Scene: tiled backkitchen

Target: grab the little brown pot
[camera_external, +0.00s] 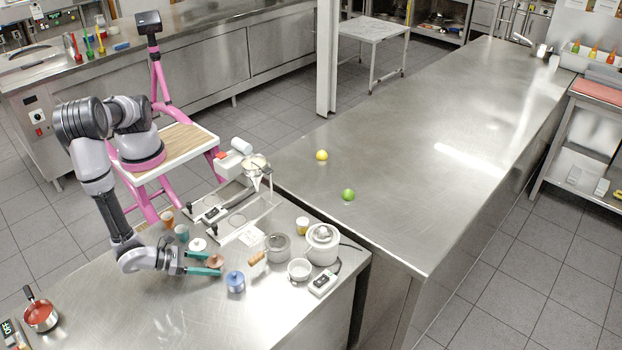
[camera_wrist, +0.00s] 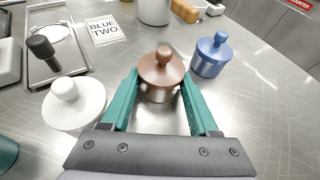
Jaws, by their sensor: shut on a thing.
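The little brown pot (camera_wrist: 160,72) has a domed lid with a round knob and a shiny metal body under it. In the wrist view it sits between the green fingers of my gripper (camera_wrist: 162,98), which is shut on it. In the external view the brown pot (camera_external: 215,261) is small, at the tips of my gripper (camera_external: 208,264), low over the steel counter. I cannot tell whether its base touches the counter. The fingers hide part of its sides.
A blue pot (camera_wrist: 209,56) stands close on the right, and a white lidded pot (camera_wrist: 74,102) on the left. A label card (camera_wrist: 103,29) lies behind. A rice cooker (camera_external: 322,244) and a small white bowl (camera_external: 299,269) are further right. The counter's front (camera_external: 200,318) is clear.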

